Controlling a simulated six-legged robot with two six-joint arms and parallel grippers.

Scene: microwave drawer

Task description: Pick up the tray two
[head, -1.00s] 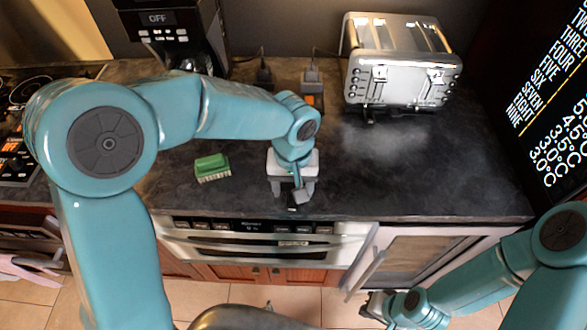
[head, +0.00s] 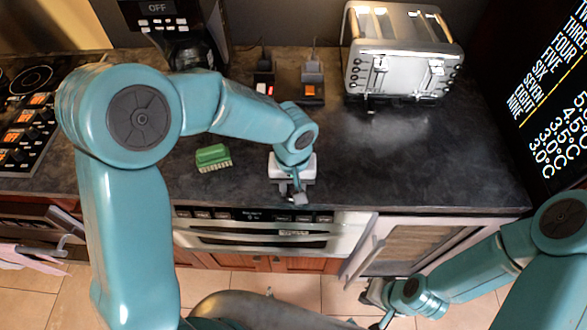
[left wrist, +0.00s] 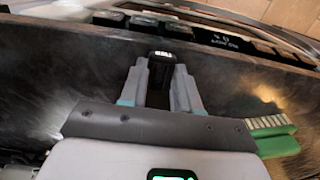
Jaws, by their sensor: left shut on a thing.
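My left gripper (head: 296,196) is over the counter's front edge, above the drawer front. In the left wrist view, its two grey fingers (left wrist: 160,88) are shut on a small dark block with a white label (left wrist: 161,66). The label is too small to read, and I cannot tell for sure that the block is tray two. The hand hides most of it in the head view. My right gripper (head: 376,306) is low at the bottom, partly hidden by its own arm, with its fingers unclear.
A green sponge-like brush (head: 213,157) lies on the dark counter (head: 400,165), left of the left hand. A silver toaster (head: 403,75) and a coffee maker (head: 180,28) stand at the back. The steel microwave drawer (head: 265,234) is below the counter edge.

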